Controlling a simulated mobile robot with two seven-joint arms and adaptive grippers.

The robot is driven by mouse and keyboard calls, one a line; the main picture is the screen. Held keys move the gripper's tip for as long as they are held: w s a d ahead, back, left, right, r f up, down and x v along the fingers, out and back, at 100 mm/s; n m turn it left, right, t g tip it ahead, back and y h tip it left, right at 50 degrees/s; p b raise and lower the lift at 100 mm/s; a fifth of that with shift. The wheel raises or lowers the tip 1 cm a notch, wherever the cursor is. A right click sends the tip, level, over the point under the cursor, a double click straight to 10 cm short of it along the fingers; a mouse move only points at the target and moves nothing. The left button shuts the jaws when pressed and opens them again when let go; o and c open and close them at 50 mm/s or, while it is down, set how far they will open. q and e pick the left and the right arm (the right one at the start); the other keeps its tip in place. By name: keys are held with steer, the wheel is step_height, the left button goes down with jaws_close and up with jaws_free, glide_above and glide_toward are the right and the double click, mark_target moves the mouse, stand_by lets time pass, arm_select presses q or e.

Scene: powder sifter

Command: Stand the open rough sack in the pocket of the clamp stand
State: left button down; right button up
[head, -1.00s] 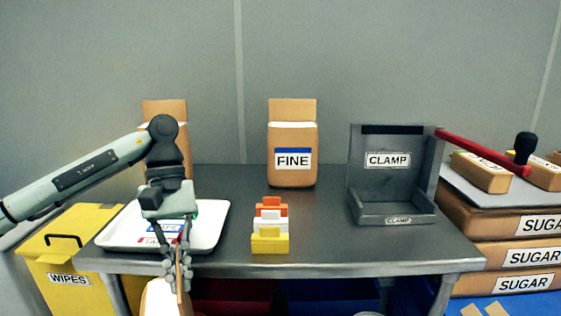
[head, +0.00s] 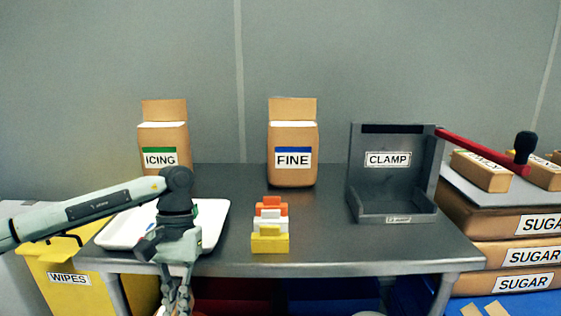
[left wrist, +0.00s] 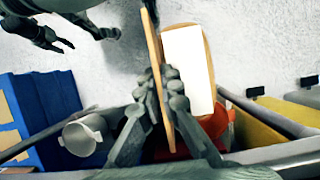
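The grey clamp stand (head: 420,180) is at the right of the bench, with a tall back, side wall and low-lipped pocket at its base. Its red lever (head: 485,150) with a black knob reaches out to the right. My left gripper (head: 178,309) is low at the bench's front left, partly cut off by the frame. In the left wrist view its fingers (left wrist: 160,85) are shut on the upright brown flap of an open sack (left wrist: 188,70) with a white top; its label is hidden. My right gripper (left wrist: 90,42) appears open and empty at upper left of that view.
Sacks labelled ICING (head: 165,140) and FINE (head: 292,140) stand at the bench's back. A white tray (head: 125,232) lies at left, and yellow, white and orange blocks (head: 270,243) at front centre. SUGAR sacks (head: 520,255) are stacked at right. Bench between blocks and stand is clear.

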arm_select(q)
steer(key=shift+r, duration=0.15)
arm_select(e)
steer(key=shift+a, duration=0.2)
steer(key=shift+a, duration=0.2)
steer(key=shift+c, duration=0.7)
